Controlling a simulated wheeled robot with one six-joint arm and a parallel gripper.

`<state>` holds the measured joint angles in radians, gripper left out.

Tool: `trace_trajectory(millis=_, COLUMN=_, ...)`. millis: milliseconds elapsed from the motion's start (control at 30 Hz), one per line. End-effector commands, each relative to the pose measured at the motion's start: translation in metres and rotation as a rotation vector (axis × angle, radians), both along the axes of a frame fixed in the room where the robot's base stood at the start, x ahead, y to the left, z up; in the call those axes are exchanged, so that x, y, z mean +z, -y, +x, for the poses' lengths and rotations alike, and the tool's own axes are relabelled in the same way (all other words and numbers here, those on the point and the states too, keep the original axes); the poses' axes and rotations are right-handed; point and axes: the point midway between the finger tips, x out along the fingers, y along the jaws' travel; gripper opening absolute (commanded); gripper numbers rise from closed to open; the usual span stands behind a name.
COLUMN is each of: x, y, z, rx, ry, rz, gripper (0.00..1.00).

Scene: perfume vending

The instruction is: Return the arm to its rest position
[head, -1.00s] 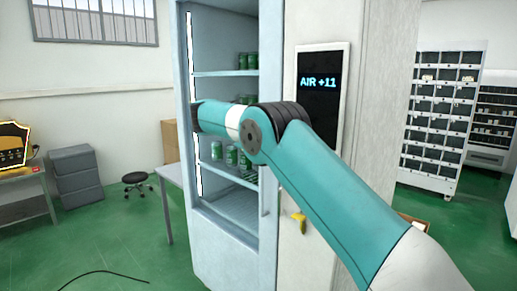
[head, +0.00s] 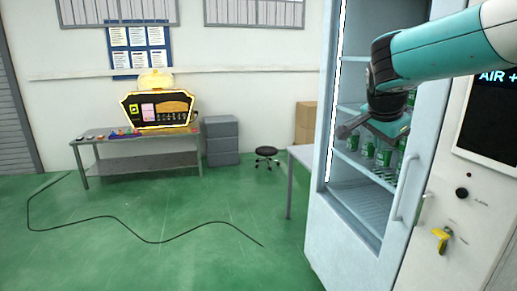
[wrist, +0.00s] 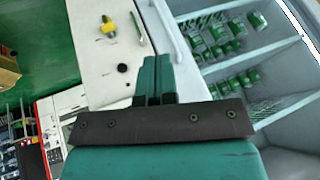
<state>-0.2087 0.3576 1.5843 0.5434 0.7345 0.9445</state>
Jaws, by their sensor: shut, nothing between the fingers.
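My arm comes in from the upper right of the head view, with its dark wrist joint in front of the open-faced fridge cabinet (head: 345,232). My gripper (head: 343,131) hangs below that joint, in front of the shelves. In the wrist view my gripper (wrist: 155,68) shows two teal fingers held together, with nothing between them. They overlap the white panel edge, beside the fridge shelves. Several green cans (head: 367,147) stand on a shelf behind the gripper; they also show in the wrist view (wrist: 216,32).
A white panel beside the fridge carries a dark screen (head: 490,115) and a yellow handle (head: 441,238). A table (head: 300,155) stands left of the fridge. A glowing yellow-edged machine (head: 160,108) sits on a far bench. A cable (head: 150,241) lies on the open green floor.

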Motion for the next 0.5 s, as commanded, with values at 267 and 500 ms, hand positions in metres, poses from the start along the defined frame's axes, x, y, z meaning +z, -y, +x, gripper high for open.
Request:
trace_trajectory(millis=267, x=-0.039, y=-0.096, z=-0.183, rx=1.082, ry=-0.271, rz=-0.001, gripper=0.00)
trace_trajectory(millis=500, x=-0.065, y=-0.137, z=-0.315, rx=1.684, ry=-0.287, rz=0.054, gripper=0.00)
